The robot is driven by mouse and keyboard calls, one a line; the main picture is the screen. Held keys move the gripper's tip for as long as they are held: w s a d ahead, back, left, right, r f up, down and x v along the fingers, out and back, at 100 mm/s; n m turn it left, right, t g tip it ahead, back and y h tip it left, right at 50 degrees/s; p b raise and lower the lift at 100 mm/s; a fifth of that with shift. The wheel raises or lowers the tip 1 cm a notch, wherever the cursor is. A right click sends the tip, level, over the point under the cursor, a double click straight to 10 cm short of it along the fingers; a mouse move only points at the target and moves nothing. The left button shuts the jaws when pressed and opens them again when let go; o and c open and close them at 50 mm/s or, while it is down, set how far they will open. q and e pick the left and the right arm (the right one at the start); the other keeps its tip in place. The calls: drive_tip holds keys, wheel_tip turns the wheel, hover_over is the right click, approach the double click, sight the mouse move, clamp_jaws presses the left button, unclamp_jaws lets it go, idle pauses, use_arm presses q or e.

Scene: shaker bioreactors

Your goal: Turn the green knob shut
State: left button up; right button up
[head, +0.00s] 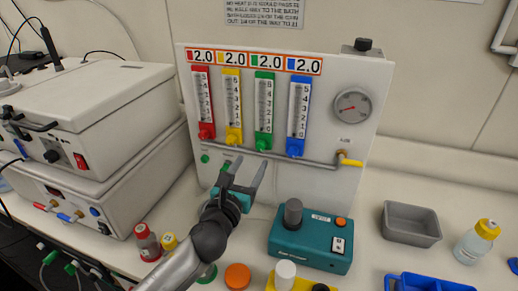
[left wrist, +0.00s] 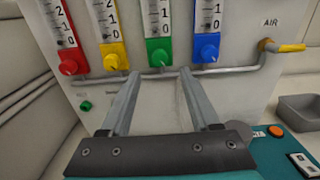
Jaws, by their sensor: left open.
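The green knob (head: 262,145) sits at the bottom of the green flow meter (head: 264,104), third from the left on the white gas panel. In the left wrist view the green knob (left wrist: 160,57) is ahead of the fingertips, between their lines. My left gripper (head: 249,168) is open and empty, in front of the panel and just below the green knob in the picture. It also shows in the left wrist view (left wrist: 158,75), with both fingers apart and nothing between them. I see no contact with the knob. My right gripper is not in view.
The red (head: 206,131), yellow (head: 233,136) and blue (head: 295,147) knobs flank the green one. A metal pipe with a yellow-handled AIR valve (head: 348,160) runs below them. A teal device (head: 310,240) and a grey tray (head: 411,224) stand to the right.

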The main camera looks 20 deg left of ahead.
sight(260, 149)
use_arm(q)
drive_tip(key=w, duration=0.7)
drive_tip(key=shift+w+d, duration=0.15)
clamp_jaws()
idle(0.4)
